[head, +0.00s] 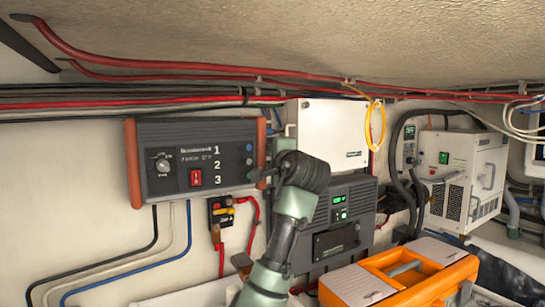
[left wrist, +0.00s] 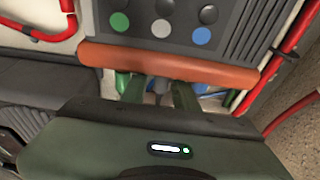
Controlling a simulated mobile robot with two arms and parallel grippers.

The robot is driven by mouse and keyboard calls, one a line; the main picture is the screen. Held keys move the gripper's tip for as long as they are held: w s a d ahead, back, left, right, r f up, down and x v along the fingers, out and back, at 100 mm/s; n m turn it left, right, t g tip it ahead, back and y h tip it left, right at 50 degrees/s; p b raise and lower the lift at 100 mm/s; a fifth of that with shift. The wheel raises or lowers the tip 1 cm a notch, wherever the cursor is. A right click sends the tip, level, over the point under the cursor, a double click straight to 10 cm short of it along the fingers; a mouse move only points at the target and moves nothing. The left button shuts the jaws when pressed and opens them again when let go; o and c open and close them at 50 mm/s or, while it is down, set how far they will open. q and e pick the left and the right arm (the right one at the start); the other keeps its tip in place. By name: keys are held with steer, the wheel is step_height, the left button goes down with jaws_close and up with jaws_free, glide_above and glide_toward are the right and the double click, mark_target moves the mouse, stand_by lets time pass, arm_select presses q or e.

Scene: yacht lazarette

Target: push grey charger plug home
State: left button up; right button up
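A dark control panel (head: 195,155) with orange-red end caps, a knob and the numbers 1, 2, 3 hangs on the wall in the head view. My left gripper (head: 262,176) is at its right end, reaching in sideways. In the left wrist view, its two green fingers (left wrist: 160,94) point at the end cap (left wrist: 168,65). A small dark grey piece, possibly the grey charger plug (left wrist: 160,86), shows between them at the cap's edge. I cannot tell whether the fingers touch it or how deep it sits. My right gripper is in neither view.
A dark charger unit (head: 340,214) with green lights is right of my left arm, below a white box (head: 328,133). An orange toolbox (head: 425,268) stands at the lower right. Blue, white and black cables (head: 186,230) hang below the panel. Red cables (head: 200,70) run above.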

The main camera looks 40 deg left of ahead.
arm_select(q)
steer(key=v, duration=0.5)
steer(key=shift+w+r, duration=0.15)
stand_by(0.6)
steer(key=shift+d, duration=0.1)
